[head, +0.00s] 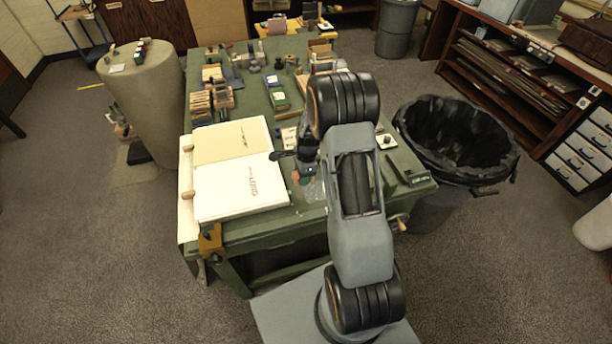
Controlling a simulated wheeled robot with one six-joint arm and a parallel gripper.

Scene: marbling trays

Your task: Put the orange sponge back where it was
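My gripper (285,156) is small and dark in the head view, low over the green table beside the right edge of the open book. My own arm covers much of it, and I cannot tell whether its fingers are open or shut. A small orange-red patch (296,176) shows just below the gripper. It may be the orange sponge, but it is too small to be sure, and I cannot tell whether the gripper touches it. No other clear orange sponge shows; part of the table behind my arm is hidden.
The green table (262,228) carries an open book or folder (238,190) at front left and wooden blocks (212,98) and small tools farther back. A black-lined bin (455,135) stands to the right. A beige cylinder (146,105) stands to the left. Shelves line the right wall.

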